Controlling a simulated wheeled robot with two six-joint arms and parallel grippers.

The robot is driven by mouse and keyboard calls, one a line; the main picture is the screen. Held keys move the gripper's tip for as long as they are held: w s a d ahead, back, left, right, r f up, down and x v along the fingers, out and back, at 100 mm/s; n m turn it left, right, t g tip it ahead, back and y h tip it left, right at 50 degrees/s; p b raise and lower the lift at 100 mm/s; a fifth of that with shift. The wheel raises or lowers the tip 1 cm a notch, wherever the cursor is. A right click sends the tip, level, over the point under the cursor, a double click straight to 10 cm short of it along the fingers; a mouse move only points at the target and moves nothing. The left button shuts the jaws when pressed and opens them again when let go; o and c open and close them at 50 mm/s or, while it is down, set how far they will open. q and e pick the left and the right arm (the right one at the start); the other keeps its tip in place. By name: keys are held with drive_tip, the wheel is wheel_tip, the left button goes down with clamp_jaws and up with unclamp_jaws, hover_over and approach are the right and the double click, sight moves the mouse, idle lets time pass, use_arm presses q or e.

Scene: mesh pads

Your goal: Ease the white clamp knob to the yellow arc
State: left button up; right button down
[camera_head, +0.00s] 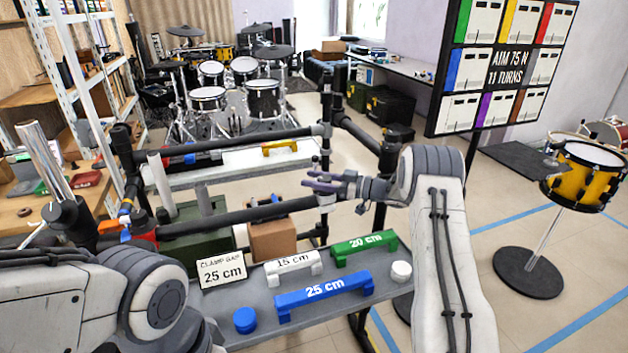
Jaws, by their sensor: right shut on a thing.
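My right gripper (318,182) is in the middle of the head view, at the right end of the near black bar. Its dark fingers are closed at a pale clamp (326,200) on that bar. The white clamp knob is small and mostly hidden by the fingers, which are shut on it. I cannot make out a yellow arc at the clamp. My left arm crosses the lower left; its gripper is not in view.
A grey shelf (258,308) in front carries blue, white and green gauge blocks and a "25 cm" card (222,271). The black bars (240,215) form a frame around the clamp. A sign board (500,65) stands at right.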

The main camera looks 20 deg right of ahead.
drive_tip(key=shift+r, duration=0.1)
drive_tip(key=shift+c, duration=1.5)
unclamp_jaws()
drive_tip(key=v, duration=1)
drive_tip(key=shift+d+b, duration=0.15)
drive_tip(key=shift+b, duration=0.3)
drive_tip(key=shift+s, duration=0.1)
